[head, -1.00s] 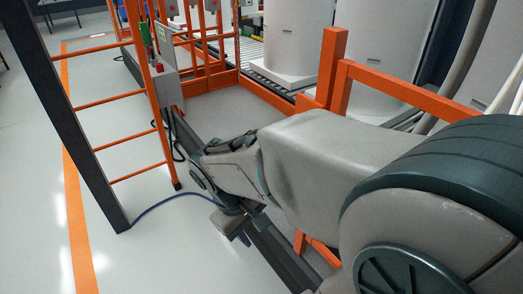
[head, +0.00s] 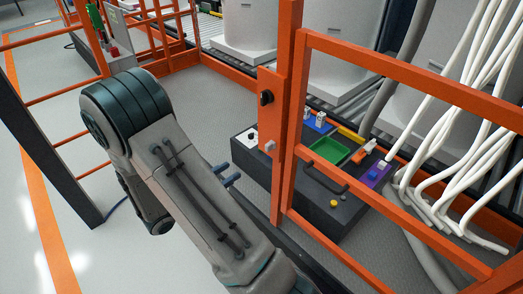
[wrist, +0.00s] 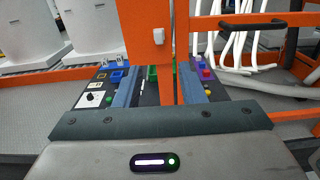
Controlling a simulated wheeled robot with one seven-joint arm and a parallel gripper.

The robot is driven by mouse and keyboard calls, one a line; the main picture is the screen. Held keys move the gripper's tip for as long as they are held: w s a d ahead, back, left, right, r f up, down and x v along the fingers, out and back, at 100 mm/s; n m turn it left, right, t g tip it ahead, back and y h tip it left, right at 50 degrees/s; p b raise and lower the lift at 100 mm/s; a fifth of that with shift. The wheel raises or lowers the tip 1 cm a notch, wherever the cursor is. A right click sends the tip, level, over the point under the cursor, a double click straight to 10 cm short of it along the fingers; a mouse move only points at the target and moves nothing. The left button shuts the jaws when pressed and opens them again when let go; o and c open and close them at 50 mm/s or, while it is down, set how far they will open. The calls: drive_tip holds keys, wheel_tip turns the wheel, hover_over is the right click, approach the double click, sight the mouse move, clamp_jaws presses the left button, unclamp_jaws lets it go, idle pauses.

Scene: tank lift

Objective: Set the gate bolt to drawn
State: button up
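An orange gate (head: 400,80) stands at the right of the head view, hinged or latched at an upright orange post (head: 287,120). A plate on the post carries a black knob (head: 266,97), with a small grey fitting (head: 270,146) below it. I cannot tell which is the bolt or how it is set. My gripper (head: 226,174) is left of the post and lower. In the wrist view my gripper (wrist: 161,72) has its fingers apart, with nothing visibly held.
Behind the gate is a dark box (head: 325,205) with a green tray (head: 328,150) and coloured blocks. A black handle (head: 320,178) shows in front of it. White hoses (head: 450,130) hang at the right. A dark-sided orange ladder frame (head: 45,150) stands left. Grey floor lies between.

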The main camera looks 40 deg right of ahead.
sight(266, 148)
drive_tip(key=d, duration=0.4)
drive_tip(key=d+p, duration=0.1)
drive_tip(key=d, duration=0.4)
drive_tip(key=w+d+p, duration=0.1)
drive_tip(key=d, duration=0.3)
drive_tip(key=shift+w+d, duration=0.1)
drive_tip(key=shift+d, duration=0.3)
clamp_jaws()
